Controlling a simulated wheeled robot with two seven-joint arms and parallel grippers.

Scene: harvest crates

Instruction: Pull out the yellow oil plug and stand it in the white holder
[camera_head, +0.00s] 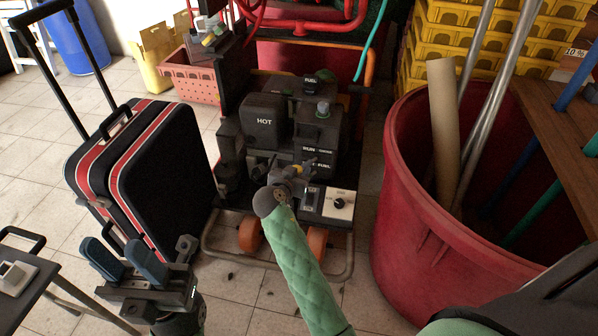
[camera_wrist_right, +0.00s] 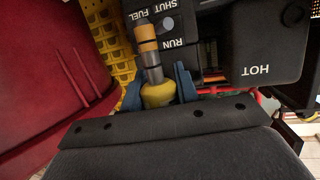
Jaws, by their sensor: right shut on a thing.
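The yellow oil plug (camera_wrist_right: 158,95) sits between the blue fingers of my right gripper (camera_wrist_right: 158,85) in the right wrist view. Its grey shank, with dark and orange bands, points away from the gripper. My right gripper (camera_head: 308,168) is shut on the plug in front of the dark engine in the head view, where the plug is small and partly hidden. I cannot tell whether the shank's far end is clear of the engine. A white holder (camera_head: 14,277) lies on a small dark table at far left. My left gripper (camera_head: 117,252) is open and empty, right of that table.
The dark engine (camera_head: 264,122) stands in a wheeled frame with a white knob panel (camera_head: 338,205). A black and red suitcase (camera_head: 155,165) stands left of it. A big red bin (camera_head: 425,215) with poles is at right. Floor tiles between suitcase and small table (camera_head: 38,300) are clear.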

